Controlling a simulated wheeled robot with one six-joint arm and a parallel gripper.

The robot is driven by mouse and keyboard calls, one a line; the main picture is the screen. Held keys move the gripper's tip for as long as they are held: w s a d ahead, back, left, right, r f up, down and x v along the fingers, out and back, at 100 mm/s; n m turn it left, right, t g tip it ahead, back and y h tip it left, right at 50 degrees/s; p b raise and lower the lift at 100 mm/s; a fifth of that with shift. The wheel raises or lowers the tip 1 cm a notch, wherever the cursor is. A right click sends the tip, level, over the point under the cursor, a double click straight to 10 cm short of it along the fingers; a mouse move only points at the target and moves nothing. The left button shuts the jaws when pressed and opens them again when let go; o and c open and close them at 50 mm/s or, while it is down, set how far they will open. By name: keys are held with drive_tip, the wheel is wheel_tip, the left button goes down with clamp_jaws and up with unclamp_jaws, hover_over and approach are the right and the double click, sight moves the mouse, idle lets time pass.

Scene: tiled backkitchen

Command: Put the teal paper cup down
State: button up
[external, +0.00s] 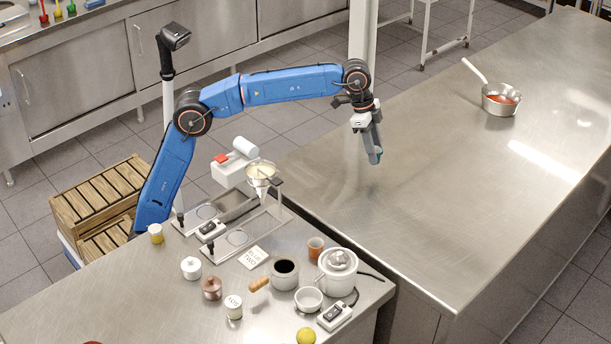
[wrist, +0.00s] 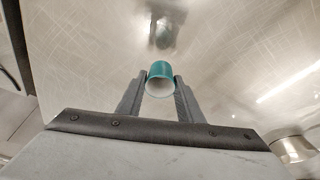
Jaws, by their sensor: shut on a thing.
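The teal paper cup (wrist: 159,71) is between the two fingers of my gripper (wrist: 160,85) in the wrist view, its pale open mouth facing the camera. My gripper (external: 374,146) is shut on it. In the external view a small part of the teal cup (external: 375,156) shows at the fingertips, above the left part of the large steel table (external: 440,190). A blurred reflection shows on the steel beyond the cup in the wrist view. I cannot tell the exact gap between cup and steel.
A saucepan (external: 500,99) with red contents stands at the back of the large steel table, which is otherwise bare. The nearer counter (external: 150,290) holds a pour-over stand, a white lidded pot (external: 337,272), an orange cup (external: 316,247), jars and a yellow fruit (external: 306,336).

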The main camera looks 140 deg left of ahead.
drive_tip(key=shift+d+f, duration=0.1)
drive_tip(key=shift+f, duration=2.4)
drive_tip(key=o, duration=1.1)
drive_tip(key=shift+f, duration=0.1)
drive_tip(key=shift+c, duration=0.2)
drive_tip(key=v, duration=1.2)
